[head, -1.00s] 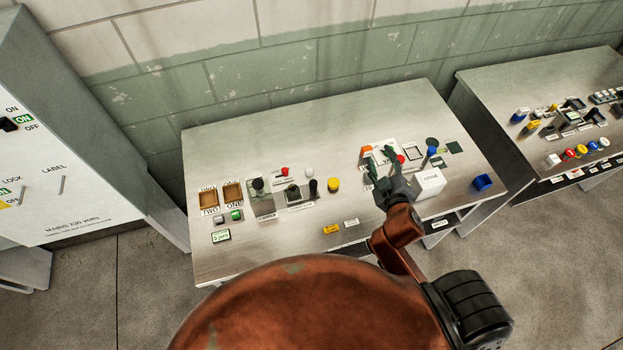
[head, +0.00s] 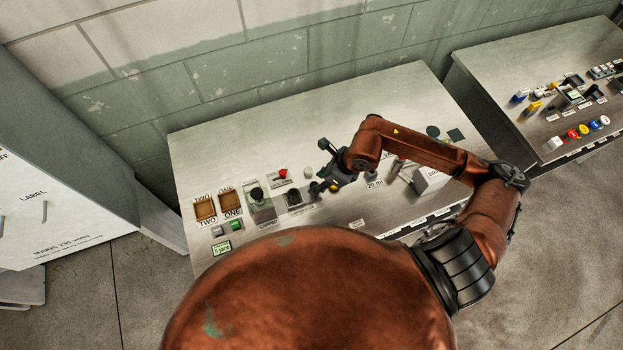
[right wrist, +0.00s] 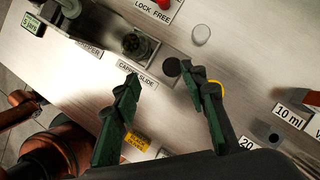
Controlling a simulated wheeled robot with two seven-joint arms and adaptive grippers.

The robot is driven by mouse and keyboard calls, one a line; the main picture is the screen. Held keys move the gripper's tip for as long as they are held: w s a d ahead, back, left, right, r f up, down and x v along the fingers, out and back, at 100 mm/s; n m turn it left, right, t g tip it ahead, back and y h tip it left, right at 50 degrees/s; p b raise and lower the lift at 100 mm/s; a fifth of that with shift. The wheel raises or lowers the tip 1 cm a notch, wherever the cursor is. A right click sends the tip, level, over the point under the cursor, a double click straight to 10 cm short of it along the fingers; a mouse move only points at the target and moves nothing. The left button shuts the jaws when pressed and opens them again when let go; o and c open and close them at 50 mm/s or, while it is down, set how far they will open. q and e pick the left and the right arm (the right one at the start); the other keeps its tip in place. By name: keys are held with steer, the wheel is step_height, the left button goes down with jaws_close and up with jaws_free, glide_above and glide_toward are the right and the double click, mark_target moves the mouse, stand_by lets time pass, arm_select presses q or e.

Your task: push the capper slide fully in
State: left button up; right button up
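The capper slide, with its CAPPER SLIDE label (right wrist: 137,73), is on the left bench. Its grey carriage with a dark round socket (right wrist: 135,42) shows in the right wrist view and as a dark block (head: 294,197) in the head view. A round black knob (right wrist: 172,67) is at the slide's right end. My right gripper (right wrist: 160,73) is open and empty above the bench. Its green fingers spread around the label and knob, the right finger close beside the knob. Contact cannot be told. My left gripper is not in view.
A red button (head: 282,173) and a pale cylinder (right wrist: 201,34) stand behind the slide. A yellow knob (right wrist: 216,84) is partly hidden behind my right finger. The capper column with a black knob (head: 257,194) stands left. A white box (head: 430,179) is at the right.

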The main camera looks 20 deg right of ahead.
mark_target(314, 185)
steer(key=shift+h, duration=0.4)
steer(key=x, duration=0.2)
steer(key=d+x, duration=0.1)
steer(key=x, duration=0.4)
steer(key=shift+w+d+f, duration=0.2)
steer(key=shift+w+f, duration=0.05)
steer(key=shift+f, duration=0.3)
steer(key=shift+c, duration=0.2)
jaws_close()
